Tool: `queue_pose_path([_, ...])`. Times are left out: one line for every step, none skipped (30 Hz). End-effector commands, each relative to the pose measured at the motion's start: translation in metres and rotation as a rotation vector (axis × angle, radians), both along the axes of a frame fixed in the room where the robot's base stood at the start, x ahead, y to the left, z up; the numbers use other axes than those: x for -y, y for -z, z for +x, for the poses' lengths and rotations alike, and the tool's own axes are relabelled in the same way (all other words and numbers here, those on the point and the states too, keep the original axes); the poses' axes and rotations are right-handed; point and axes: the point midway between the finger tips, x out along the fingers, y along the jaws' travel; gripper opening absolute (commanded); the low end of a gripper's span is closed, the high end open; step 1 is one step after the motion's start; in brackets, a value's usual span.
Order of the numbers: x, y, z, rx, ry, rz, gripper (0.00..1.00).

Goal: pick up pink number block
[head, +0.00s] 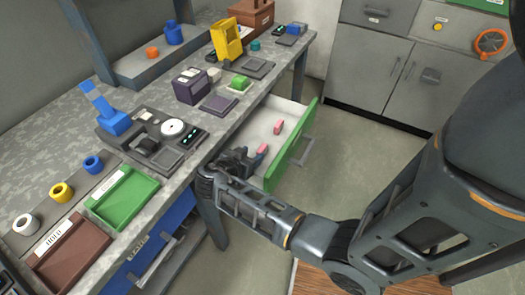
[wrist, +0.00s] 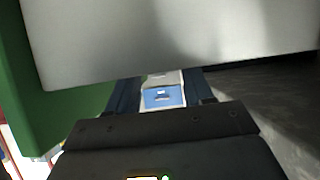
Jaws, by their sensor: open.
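Two small pink pieces lie in the open drawer (head: 290,109) in the head view. One pink piece (head: 278,127) is farther back, and the other pink piece (head: 262,149) is close to my gripper (head: 250,162). I cannot read a number on either. My gripper is at the near end of the drawer, beside the nearer piece; I cannot tell if they touch. In the wrist view my gripper (wrist: 160,90) is open, with its dark blue fingers apart. No pink piece shows there.
The drawer's green front (head: 290,150) stands on the right, with a grey handle (head: 304,151). In the wrist view a pale grey panel (wrist: 180,45) fills the top. The cluttered workbench (head: 215,130) runs along the left. Open floor (head: 370,150) lies to the right.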

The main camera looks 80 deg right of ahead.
Motion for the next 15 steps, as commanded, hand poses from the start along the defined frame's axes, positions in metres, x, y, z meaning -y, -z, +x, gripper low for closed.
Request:
queue_pose_path([0.006,0.002,-0.002,-0.003,0.003,0.001,0.51])
queue_pose_path([0.008,0.003,-0.003,-0.002,0.002,0.001,0.51])
queue_pose_path([0.011,0.005,-0.004,-0.002,0.001,0.001,0.51])
queue_pose_path([0.014,0.007,-0.004,-0.002,0.001,0.002,0.51])
queue_pose_path([0.016,0.008,-0.005,-0.002,0.000,0.002,0.51])
queue_pose_path([0.019,0.009,-0.006,-0.002,0.000,0.002,0.51])
queue_pose_path([0.022,0.010,-0.007,-0.002,0.001,0.003,0.51])
queue_pose_path([0.026,0.012,-0.008,-0.002,0.001,0.003,0.51])
queue_pose_path([0.031,0.015,-0.010,-0.002,0.002,0.004,0.51])
queue_pose_path([0.035,0.017,-0.010,-0.002,0.001,0.004,0.51])
queue_pose_path([0.038,0.019,-0.012,-0.003,0.001,0.004,0.51])
queue_pose_path([0.043,0.022,-0.013,-0.001,0.000,0.003,0.51])
queue_pose_path([0.046,0.025,-0.013,-0.002,0.000,0.002,0.51])
queue_pose_path([0.049,0.027,-0.014,-0.002,0.000,0.002,0.51])
queue_pose_path([0.053,0.029,-0.015,-0.001,-0.001,0.002,0.51])
